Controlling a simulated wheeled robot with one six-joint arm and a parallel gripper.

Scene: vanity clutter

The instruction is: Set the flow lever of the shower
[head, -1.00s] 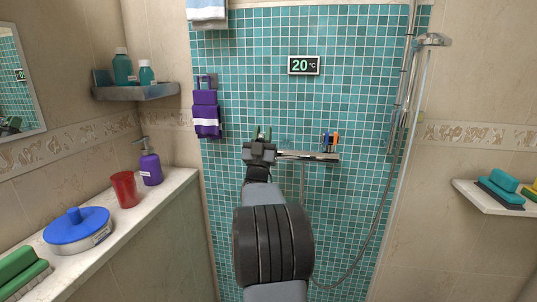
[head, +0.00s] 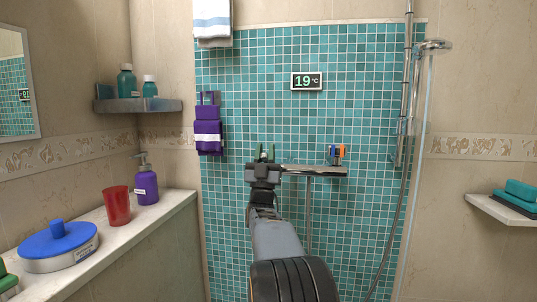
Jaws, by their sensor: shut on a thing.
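The shower mixer bar (head: 315,171) runs level across the teal tiled wall, with a hose hanging below it. Its right end carries a small lever with orange and blue marks (head: 337,153). My gripper (head: 266,153) is at the bar's left end, its two fingers pointing up and at the wall. It is shut on the part at that left end, the flow lever, which is mostly hidden behind the fingers.
A hand shower (head: 432,46) hangs on a rail at right. The left ledge holds a purple pump bottle (head: 147,182), a red cup (head: 117,206) and a blue-lidded tub (head: 58,244).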

